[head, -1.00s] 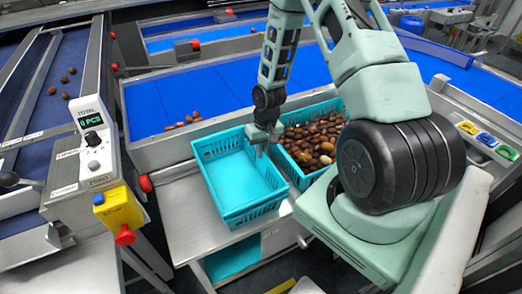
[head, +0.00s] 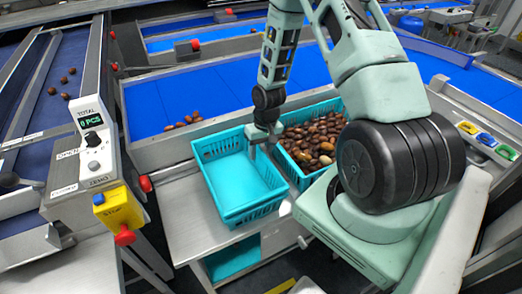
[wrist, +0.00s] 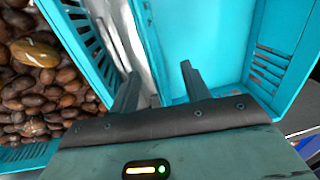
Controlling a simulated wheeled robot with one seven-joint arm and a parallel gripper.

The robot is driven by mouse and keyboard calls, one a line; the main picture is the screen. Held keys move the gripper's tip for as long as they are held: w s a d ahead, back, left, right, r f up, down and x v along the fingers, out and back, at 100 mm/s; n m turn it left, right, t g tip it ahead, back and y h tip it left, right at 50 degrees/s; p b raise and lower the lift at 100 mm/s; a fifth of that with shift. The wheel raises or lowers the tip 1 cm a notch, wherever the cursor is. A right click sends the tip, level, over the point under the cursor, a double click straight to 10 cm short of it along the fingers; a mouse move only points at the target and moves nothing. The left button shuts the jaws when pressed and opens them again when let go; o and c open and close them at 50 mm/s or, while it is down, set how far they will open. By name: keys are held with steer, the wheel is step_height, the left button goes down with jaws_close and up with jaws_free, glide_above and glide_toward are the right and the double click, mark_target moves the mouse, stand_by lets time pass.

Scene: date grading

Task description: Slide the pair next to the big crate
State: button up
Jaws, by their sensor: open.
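An empty turquoise crate (head: 236,205) stands on the metal bench, and a second turquoise crate (head: 331,106) full of brown dates (head: 312,138) stands at its right. My gripper (head: 259,150) is at the facing walls of the two crates, over the right edge of the empty one. In the wrist view my gripper (wrist: 160,86) is open, with its fingers apart near the empty crate's wall (wrist: 152,45). The empty crate's floor (wrist: 205,40) lies to the right and the dates (wrist: 35,95) to the left. I cannot tell whether the fingers touch the wall.
Several dates (head: 183,121) lie on the blue belt (head: 160,98) behind the crates. A counter panel (head: 93,140) and a yellow stop box (head: 118,208) stand at the left. Bare bench (head: 190,215) shows left of the empty crate.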

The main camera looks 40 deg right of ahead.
steer(key=shift+r+p, duration=3.15)
steer(key=shift+r, duration=0.9)
steer(key=s+a+r+n+b, duration=0.1)
steer(key=a+r+n+b, duration=0.1)
steer(key=a+r, duration=0.35)
steer(key=s+a+r+n+b, duration=0.1)
steer(key=a+r+n+b, duration=0.1)
steer(key=a, duration=0.6)
steer(key=s+a+r+n+b, duration=0.1)
steer(key=a+r+n+b, duration=0.15)
steer(key=a, duration=0.45)
steer(key=s+a+r+n+b, duration=0.2)
steer(key=s+a, duration=0.3)
steer(key=s, duration=0.3)
steer(key=s+a+r+n+b, duration=0.1)
steer(key=s+a+r+n, duration=0.2)
steer(key=s, duration=0.6)
steer(key=shift+s+a+r+h+b, duration=0.15)
steer(key=shift+a+r+h+b, duration=0.3)
steer(key=shift+a, duration=0.65)
